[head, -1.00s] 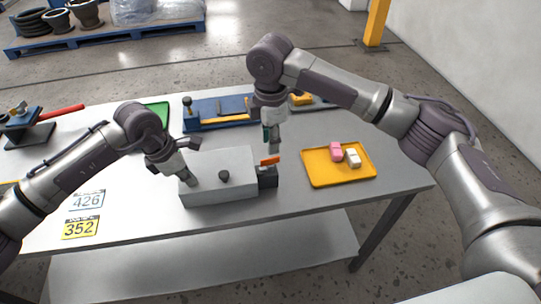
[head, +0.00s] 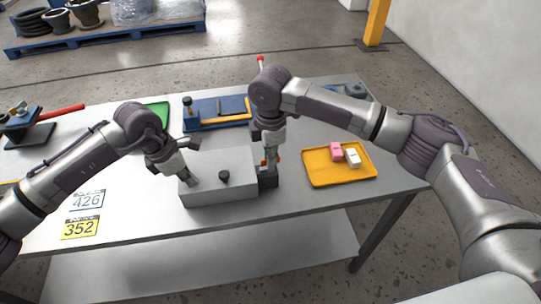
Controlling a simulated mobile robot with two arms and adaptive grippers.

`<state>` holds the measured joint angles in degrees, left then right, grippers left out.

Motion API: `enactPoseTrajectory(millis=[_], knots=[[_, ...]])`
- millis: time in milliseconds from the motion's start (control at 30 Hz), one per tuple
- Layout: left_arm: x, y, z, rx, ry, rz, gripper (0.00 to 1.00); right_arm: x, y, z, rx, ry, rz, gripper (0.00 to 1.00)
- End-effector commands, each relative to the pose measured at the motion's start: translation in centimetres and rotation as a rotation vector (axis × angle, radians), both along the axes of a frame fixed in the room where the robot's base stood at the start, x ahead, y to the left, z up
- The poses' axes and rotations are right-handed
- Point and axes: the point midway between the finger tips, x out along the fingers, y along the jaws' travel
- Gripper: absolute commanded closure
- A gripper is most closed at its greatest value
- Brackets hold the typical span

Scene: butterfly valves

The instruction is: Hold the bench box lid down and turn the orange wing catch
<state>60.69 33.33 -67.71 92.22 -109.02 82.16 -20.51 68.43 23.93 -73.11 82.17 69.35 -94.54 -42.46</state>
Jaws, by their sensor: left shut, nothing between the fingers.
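The orange wing catch (head: 264,162) is on a dark block (head: 268,180) at the box's right side. My right gripper (head: 271,166) points down over the catch and hides most of it; small orange bits show on both sides of the fingers. Whether its fingers are closed on the catch is not clear.
A yellow tray (head: 316,179) with a pink block (head: 336,151) and a white block (head: 353,158) lies to the right. A blue fixture (head: 215,112) stands behind the box. Number plates (head: 81,228) lie at the left front.

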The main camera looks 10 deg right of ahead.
Motion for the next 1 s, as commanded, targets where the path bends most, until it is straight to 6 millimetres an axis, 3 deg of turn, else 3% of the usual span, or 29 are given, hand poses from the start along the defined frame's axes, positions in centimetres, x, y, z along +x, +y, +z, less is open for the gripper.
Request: enactPoseTrajectory(millis=[633,800,1000], knots=[[-0.10,0.13,-0.40,0.005,0.005,0.001,1.00,-0.13,0.04,-0.04,0.000,0.004,-0.137,1.00],[-0.10,0.14,-0.40,0.006,0.005,0.001,1.00,-0.12,0.04,-0.04,0.000,0.004,-0.136,0.69],[-0.12,0.13,-0.39,0.005,0.005,0.001,1.00,-0.07,0.03,-0.04,0.000,0.003,-0.136,0.69]])
